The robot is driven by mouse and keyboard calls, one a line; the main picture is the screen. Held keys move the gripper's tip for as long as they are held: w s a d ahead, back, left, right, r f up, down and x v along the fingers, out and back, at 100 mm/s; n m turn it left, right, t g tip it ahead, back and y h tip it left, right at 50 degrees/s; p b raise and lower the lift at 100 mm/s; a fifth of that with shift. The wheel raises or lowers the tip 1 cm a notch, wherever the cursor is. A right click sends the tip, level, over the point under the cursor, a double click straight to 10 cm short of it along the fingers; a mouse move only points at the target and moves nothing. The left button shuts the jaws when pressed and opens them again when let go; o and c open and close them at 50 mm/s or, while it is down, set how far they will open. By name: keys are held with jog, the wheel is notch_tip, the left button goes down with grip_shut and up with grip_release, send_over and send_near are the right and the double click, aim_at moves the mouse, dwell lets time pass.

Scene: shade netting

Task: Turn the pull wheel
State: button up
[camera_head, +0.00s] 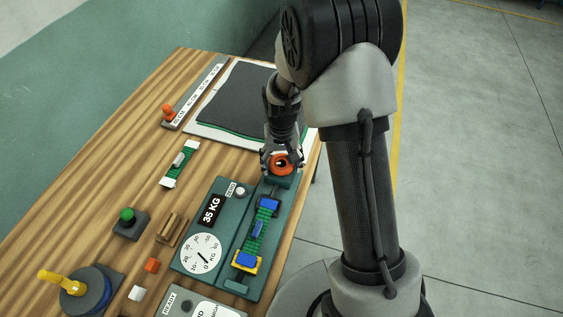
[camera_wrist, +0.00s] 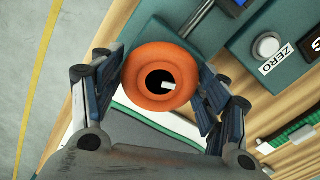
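The pull wheel is an orange ring with a dark centre (camera_head: 281,163), at the far end of the green tester base (camera_head: 231,265). In the wrist view the orange wheel (camera_wrist: 162,77) sits between the fingers of my gripper (camera_wrist: 160,90). One finger is on each side of it. The left finger looks close to the rim and the right finger is also near it; I cannot tell whether they touch. In the head view my gripper (camera_head: 281,155) is down at the wheel and hides part of it.
The tester carries a dial (camera_head: 202,254), a "35 KG" plate (camera_head: 211,210), a zero button (camera_head: 240,191) and a green strip (camera_head: 257,232) in blue clamps. A dark sheet (camera_head: 240,105) lies behind.

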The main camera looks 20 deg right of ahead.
aim_at(281, 163)
jog(key=shift+o, duration=1.2)
notch_tip(281, 163, up, 12)
jog(key=shift+a, duration=0.1)
dwell(1.6)
